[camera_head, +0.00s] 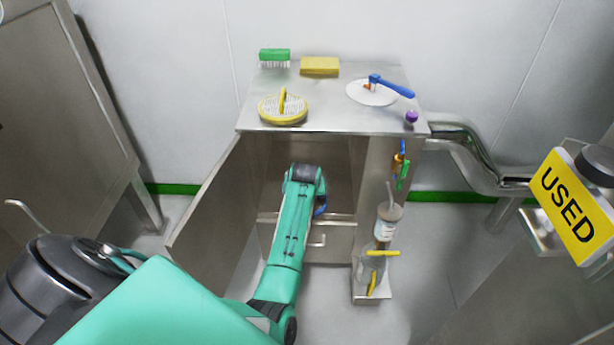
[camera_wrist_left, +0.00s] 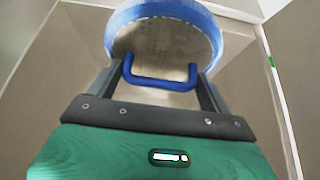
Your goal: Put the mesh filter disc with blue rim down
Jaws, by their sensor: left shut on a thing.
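The mesh filter disc with blue rim (camera_wrist_left: 207,22) is at the top of the left wrist view, with a blue handle on its near side. My left gripper (camera_wrist_left: 162,76) is shut on that handle, with one finger at each end of it. In the head view my left arm reaches into the open cabinet (camera_head: 258,165) below its top. A small blue part (camera_head: 321,208) shows beside the arm there; most of the disc and the gripper's fingers are hidden. I cannot tell whether the disc touches any surface. My right gripper is in neither view.
The cabinet door (camera_head: 207,200) stands open at left. On top are a yellow-rimmed mesh disc (camera_head: 268,107), green brush (camera_head: 274,55), yellow sponge (camera_head: 320,66), and white disc (camera_head: 365,96) with a blue-handled tool (camera_head: 393,87). A bottle (camera_head: 386,226) stands at the right side. A USED sign (camera_head: 568,207) is far right.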

